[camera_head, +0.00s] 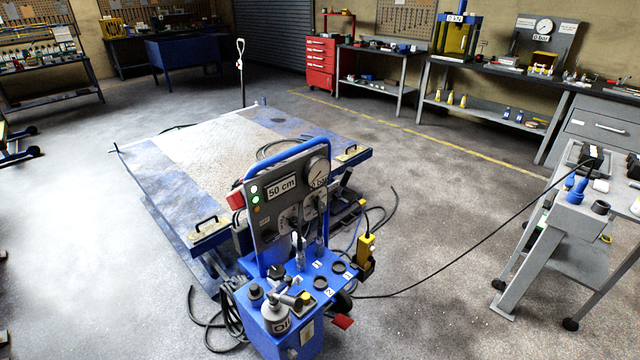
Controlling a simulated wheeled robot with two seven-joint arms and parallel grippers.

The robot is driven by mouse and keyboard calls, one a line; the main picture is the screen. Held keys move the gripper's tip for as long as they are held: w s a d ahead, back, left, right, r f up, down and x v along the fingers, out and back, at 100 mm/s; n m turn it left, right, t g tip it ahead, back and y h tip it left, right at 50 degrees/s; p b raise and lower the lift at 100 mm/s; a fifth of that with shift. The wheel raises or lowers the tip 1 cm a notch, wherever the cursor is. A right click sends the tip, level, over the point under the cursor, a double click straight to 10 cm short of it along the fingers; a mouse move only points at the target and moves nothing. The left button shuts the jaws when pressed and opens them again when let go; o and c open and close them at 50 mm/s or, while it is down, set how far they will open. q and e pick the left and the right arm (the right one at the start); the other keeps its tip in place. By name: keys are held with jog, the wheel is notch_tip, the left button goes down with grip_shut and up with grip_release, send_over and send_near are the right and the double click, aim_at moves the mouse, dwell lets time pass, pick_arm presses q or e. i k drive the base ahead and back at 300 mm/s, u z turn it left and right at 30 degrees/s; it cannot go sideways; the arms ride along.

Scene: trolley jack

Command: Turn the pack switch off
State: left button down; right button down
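A blue power pack (291,303) with a blue top handle stands on the floor in the lower middle. Its grey upright panel (268,236) carries a "50 cm" display (282,187), a round gauge (318,171) and lit indicator lamps (255,190) at the left edge. A red part (235,199) sticks out at the panel's left side. Dark controls (290,219) sit in the panel's middle, partly behind upright levers. I cannot tell which part is the pack switch or how it is set. Neither of my grippers is in view.
A low blue lift platform (183,188) lies behind the pack. A grey trolley (548,240) stands at the right, with a black cable (460,245) running from it to near the pack. Loose hoses (207,318) lie beside the pack. Floor at the left front is clear.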

aim_at(267, 236)
jog(key=z, duration=1.95)
jog(key=i, duration=2.25)
jog(key=u, duration=2.8)
